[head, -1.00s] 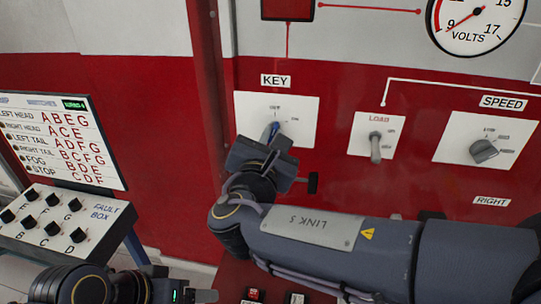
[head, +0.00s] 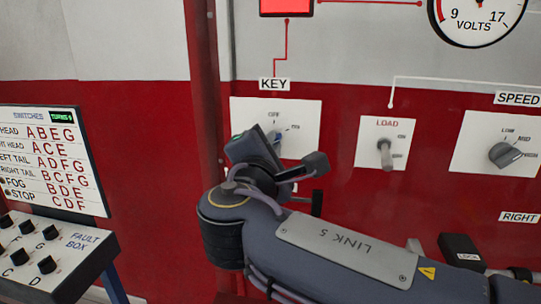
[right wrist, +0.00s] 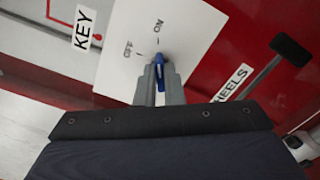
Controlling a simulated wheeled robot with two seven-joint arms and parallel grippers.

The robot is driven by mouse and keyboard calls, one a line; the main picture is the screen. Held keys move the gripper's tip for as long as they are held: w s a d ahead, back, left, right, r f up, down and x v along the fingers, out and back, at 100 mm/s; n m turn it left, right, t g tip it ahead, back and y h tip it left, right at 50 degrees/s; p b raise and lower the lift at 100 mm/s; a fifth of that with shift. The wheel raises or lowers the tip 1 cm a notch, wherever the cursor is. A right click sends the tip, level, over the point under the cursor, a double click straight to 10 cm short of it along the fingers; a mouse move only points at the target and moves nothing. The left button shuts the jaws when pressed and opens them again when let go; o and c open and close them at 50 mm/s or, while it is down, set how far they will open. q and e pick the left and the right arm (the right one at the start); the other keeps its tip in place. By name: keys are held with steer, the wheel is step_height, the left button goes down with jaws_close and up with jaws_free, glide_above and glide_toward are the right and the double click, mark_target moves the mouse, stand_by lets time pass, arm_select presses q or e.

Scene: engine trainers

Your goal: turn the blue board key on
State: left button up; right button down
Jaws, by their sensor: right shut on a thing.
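The blue key (right wrist: 160,72) sits in the white KEY plate (head: 247,117) on the red wall. My right gripper (right wrist: 160,84) is shut on it, with a finger on either side. In the right wrist view the key lines up with the ON mark, with OFF to its left. In the head view my right gripper (head: 274,146) covers most of the key, and only a little blue shows. The square lamp (head: 287,6) above the KEY label is bright red. My left gripper is out of view.
The LOAD switch (head: 385,154) and SPEED knob (head: 505,154) are to the right on the same wall. A black handle (right wrist: 289,49) sticks out near my right gripper. The fault box (head: 68,246) and its switches board (head: 50,160) stand at the left.

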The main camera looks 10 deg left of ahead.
stand_by(0.5)
steer(key=c, duration=1.5)
jaws_free()
steer(key=shift+c, duration=0.2)
steer(key=s+b, duration=0.1)
steer(key=s, duration=0.7)
steer(key=shift+w, duration=0.1)
